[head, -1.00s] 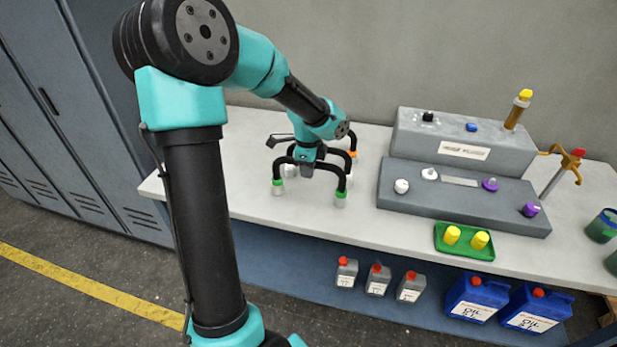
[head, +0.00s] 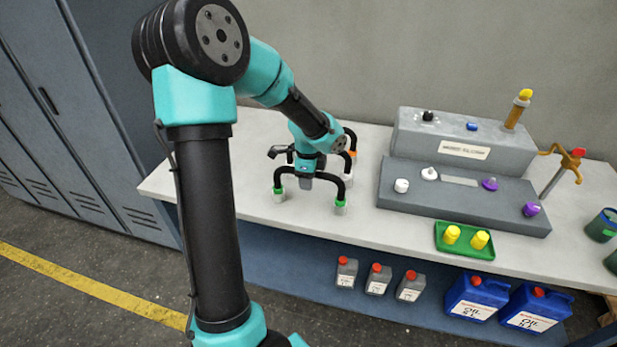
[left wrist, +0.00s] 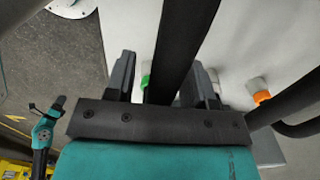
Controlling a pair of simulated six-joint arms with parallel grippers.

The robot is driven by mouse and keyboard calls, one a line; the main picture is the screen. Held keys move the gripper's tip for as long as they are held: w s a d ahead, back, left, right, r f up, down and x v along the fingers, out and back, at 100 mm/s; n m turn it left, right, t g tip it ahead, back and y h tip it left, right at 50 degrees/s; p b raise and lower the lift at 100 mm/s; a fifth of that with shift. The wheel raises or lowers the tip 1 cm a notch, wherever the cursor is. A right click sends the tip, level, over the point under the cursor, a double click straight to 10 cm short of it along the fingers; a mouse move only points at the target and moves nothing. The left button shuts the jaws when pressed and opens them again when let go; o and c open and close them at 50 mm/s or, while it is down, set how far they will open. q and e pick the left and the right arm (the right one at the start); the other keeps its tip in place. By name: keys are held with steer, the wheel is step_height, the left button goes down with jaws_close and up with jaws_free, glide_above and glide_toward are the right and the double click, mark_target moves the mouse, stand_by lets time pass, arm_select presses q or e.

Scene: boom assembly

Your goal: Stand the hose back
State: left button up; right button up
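In the head view my left gripper (head: 307,178) points down onto the top of a black arched hose (head: 342,185) with green collars and pale ends. Both ends point down at the front of the white bench; I cannot tell whether they touch it. In the left wrist view the hose (left wrist: 180,50) runs between the two dark fingers (left wrist: 165,80), and a green collar shows beyond. The gripper appears shut on it. Another black hose with an orange collar (head: 352,154) stands behind, partly hidden. A teal arm end (left wrist: 42,130), seemingly my right one, is small at the lower left.
A grey stepped block (head: 460,170) with caps and knobs stands right of the hoses. A green tray (head: 440,245) with two yellow pieces is before it. Grey bottles (head: 378,280) and blue oil cans (head: 476,298) stand below the bench. Bare bench (head: 240,205) lies left of the hoses.

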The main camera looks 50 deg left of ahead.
arm_select(q)
step_height(320, 180, up, 12)
steer(key=shift+r, duration=0.15)
stand_by(0.7)
stand_by(0.5)
steer(key=w+d+f+t+h, duration=0.1)
steer(key=d+f, duration=0.4)
steer(key=d, duration=0.2)
steer(key=w+d+f+t+h, duration=0.1)
steer(key=w+d+f, duration=0.1)
steer(key=d+f, duration=0.4)
steer(key=w+d+f+h, duration=0.1)
steer(key=d+f, duration=0.4)
steer(key=d, duration=0.5)
steer(key=shift+w+f+t+h, duration=0.15)
steer(key=shift+w+t+h, duration=0.2)
steer(key=shift+t+h, duration=0.05)
steer(key=s+d+f, duration=0.2)
steer(key=d+f, duration=0.2)
steer(key=d, duration=0.2)
steer(key=s+a+f+n+g, duration=0.1)
steer(key=s+f+n, duration=0.4)
steer(key=f, duration=0.4)
steer(key=s+a+f+n+g, duration=0.1)
steer(key=s+f+n, duration=0.4)
steer(key=f+n, duration=0.3)
step_height(320, 180, down, 3)
steer(key=shift+a+r, duration=0.2)
steer(key=shift+a, duration=0.15)
